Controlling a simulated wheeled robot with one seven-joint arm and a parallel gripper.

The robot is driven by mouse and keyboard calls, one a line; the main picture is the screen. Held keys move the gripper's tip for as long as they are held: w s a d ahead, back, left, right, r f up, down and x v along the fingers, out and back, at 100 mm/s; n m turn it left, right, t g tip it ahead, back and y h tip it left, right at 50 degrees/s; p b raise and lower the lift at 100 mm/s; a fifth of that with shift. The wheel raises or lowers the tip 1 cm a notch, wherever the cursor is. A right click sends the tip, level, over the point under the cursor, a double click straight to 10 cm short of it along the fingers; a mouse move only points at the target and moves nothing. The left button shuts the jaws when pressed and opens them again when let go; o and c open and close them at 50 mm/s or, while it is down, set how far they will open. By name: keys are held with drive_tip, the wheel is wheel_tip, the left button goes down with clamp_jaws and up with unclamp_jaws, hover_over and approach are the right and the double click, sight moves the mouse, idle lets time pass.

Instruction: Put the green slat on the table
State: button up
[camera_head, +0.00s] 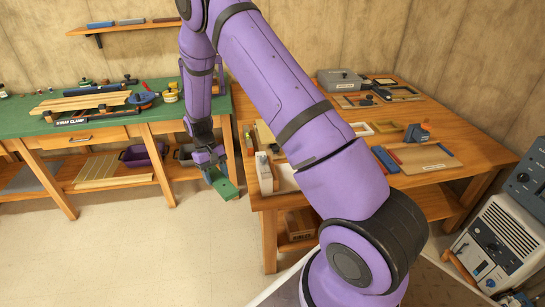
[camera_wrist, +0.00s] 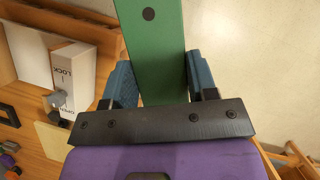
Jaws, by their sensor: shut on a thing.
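The green slat (camera_head: 224,187) is held in my gripper (camera_head: 213,176), off any surface, above the floor just left of the wooden table (camera_head: 455,125). In the wrist view the slat (camera_wrist: 152,40) runs up out of the picture from between my two blue fingers, with a dark round spot on its face. My gripper (camera_wrist: 160,75) is shut on it, one finger against each side. The slat's far end is outside the wrist view. My arm crosses the middle of the head view and hides part of the wooden table.
A white box marked LOCK (camera_wrist: 75,68) stands close left of my gripper in the wrist view. The wooden table carries a grey case (camera_head: 340,80), trays, a board (camera_head: 428,158) and tools. A green-topped workbench (camera_head: 45,85) with tools stands left. A grey machine (camera_head: 500,240) is at right.

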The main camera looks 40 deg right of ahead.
drive_tip(key=s+d+f+m+t+y, duration=0.2)
drive_tip(key=s+d+f+m+t, duration=0.1)
drive_tip(key=s+d+m, duration=0.7)
drive_tip(key=s+d+f+m+t+y, duration=0.1)
drive_tip(key=s+d+f+m+t, duration=0.1)
drive_tip(key=s+d+m, duration=0.9)
drive_tip(key=d+m+t, duration=0.1)
drive_tip(key=d+m, duration=0.1)
drive_tip(key=d, duration=0.5)
drive_tip(key=shift+d+f+m+t+y, duration=0.25)
drive_tip(key=shift+f+m+t+y, duration=0.05)
drive_tip(key=shift+f+t+y, duration=0.1)
